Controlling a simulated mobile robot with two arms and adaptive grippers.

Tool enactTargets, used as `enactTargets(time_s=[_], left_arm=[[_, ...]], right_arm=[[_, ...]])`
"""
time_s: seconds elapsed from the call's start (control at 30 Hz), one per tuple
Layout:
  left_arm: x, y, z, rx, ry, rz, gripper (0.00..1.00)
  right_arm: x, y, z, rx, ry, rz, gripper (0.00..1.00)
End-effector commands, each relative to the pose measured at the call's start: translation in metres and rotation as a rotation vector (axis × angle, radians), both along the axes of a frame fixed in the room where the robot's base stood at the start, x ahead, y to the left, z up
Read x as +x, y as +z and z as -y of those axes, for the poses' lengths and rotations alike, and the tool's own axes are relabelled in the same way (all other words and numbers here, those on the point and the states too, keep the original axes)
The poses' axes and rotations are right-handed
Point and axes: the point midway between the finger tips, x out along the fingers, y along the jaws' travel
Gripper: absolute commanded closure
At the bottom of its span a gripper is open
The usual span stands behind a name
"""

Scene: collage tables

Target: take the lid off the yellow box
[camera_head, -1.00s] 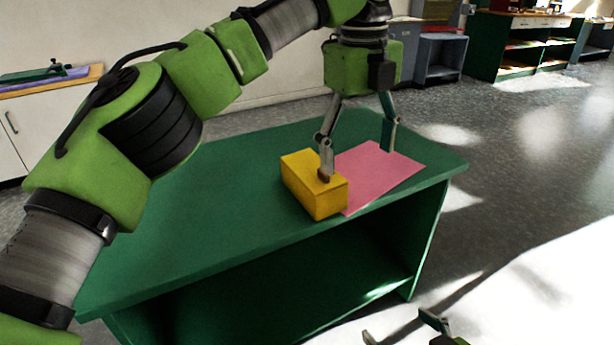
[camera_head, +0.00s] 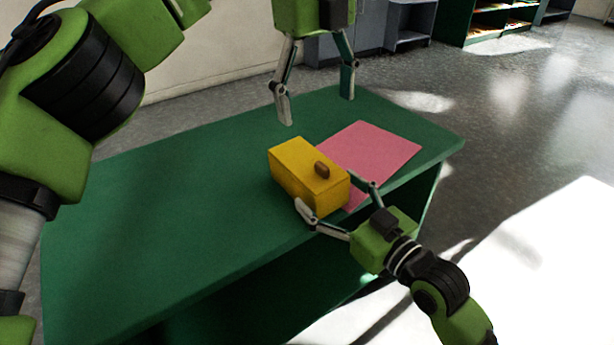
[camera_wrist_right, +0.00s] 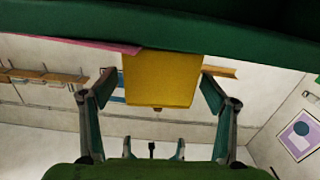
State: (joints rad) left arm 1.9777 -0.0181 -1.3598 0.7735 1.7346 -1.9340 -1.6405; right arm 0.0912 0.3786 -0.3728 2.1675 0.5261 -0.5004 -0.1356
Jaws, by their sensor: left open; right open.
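The yellow box (camera_head: 296,178) stands on the green table near its front edge, with its lid on. A brown knob (camera_head: 322,170) sits on top of the lid; in the right wrist view the box's yellow end (camera_wrist_right: 158,82) fills the middle, with the knob (camera_wrist_right: 157,109) below it. My right gripper (camera_head: 331,192) is open at the box's near end, one finger on each side. In the right wrist view, gaps show between both fingers and the box. My left gripper (camera_head: 317,108) is open and empty, raised above and behind the box.
A pink sheet (camera_head: 372,152) lies flat on the green table (camera_head: 180,215), beside and partly behind the box. The table top left of the box is clear. Shelves (camera_head: 480,22) stand far back across the grey floor.

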Motion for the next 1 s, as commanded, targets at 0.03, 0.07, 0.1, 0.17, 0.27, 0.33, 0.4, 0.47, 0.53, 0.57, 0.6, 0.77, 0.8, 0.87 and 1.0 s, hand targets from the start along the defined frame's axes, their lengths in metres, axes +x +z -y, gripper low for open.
enactTargets(time_s=[0.03,0.07,0.1,0.17,0.27,0.33,0.4,0.47,0.53,0.57,0.6,0.77,0.8,0.87,1.0], left_arm=[[0.0,0.0,0.0,0.0,0.0,0.0,0.23],[0.0,0.0,0.0,0.0,0.0,0.0,0.23],[0.0,0.0,0.0,0.0,0.0,0.0,0.23],[0.0,0.0,0.0,0.0,0.0,0.0,0.23],[0.0,0.0,0.0,0.0,0.0,0.0,0.23],[0.0,0.0,0.0,0.0,0.0,0.0,0.23],[0.0,0.0,0.0,0.0,0.0,0.0,0.23],[0.0,0.0,0.0,0.0,0.0,0.0,0.23],[0.0,0.0,0.0,0.0,0.0,0.0,0.23],[0.0,0.0,0.0,0.0,0.0,0.0,0.23],[0.0,0.0,0.0,0.0,0.0,0.0,0.23],[0.0,0.0,0.0,0.0,0.0,0.0,0.23],[0.0,0.0,0.0,0.0,0.0,0.0,0.23],[0.0,0.0,0.0,0.0,0.0,0.0,0.23],[0.0,0.0,0.0,0.0,0.0,0.0,0.23]], right_arm=[[0.009,0.002,-0.007,0.003,0.0,0.001,0.21],[0.014,0.001,-0.01,0.003,-0.001,0.0,0.21],[0.019,0.001,-0.014,0.004,0.0,0.0,0.21],[0.026,0.001,-0.02,0.002,0.001,0.001,0.21],[0.037,0.001,-0.026,0.001,-0.001,0.0,0.21],[0.042,0.0,-0.03,0.002,0.0,-0.001,0.21],[0.045,0.0,-0.033,0.0,0.0,0.0,0.21],[0.047,0.0,-0.034,0.0,0.0,0.0,0.21],[0.047,0.0,-0.035,-0.001,0.0,0.0,0.21],[0.048,0.0,-0.035,-0.001,0.0,0.0,0.21],[0.048,0.0,-0.035,-0.001,0.0,0.0,0.21],[0.047,0.0,-0.035,-0.001,0.0,-0.001,0.23],[0.047,0.0,-0.035,-0.001,0.0,-0.001,0.34],[0.047,0.0,-0.035,-0.001,0.0,-0.001,0.49],[0.047,0.0,-0.035,-0.001,0.0,-0.001,0.76]])
